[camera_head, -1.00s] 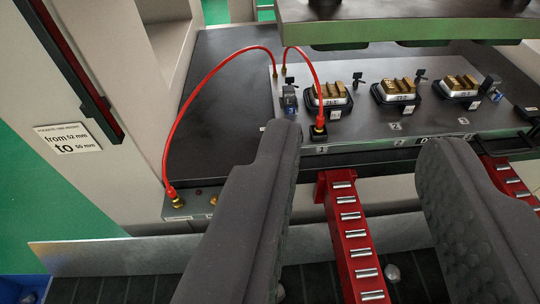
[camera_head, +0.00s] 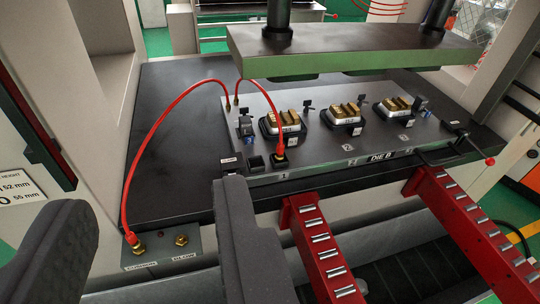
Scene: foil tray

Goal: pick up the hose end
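Two red hoses run from brass fittings at the back left of the die plate. One hose (camera_head: 155,137) arcs left and down to a brass fitting on a small labelled plate (camera_head: 158,256), where its end (camera_head: 131,238) is seated. A bare brass fitting (camera_head: 182,240) sits beside it. My gripper (camera_head: 155,208) is open and empty, in front of the small plate. Its right finger hides part of the bench's front edge.
A green upper plate (camera_head: 350,50) on dark columns overhangs the die plate. Several brass-topped die inserts (camera_head: 343,113) sit below it. Two red roller rails (camera_head: 320,240) stick out at the front right. A pale upright (camera_head: 90,60) stands at left.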

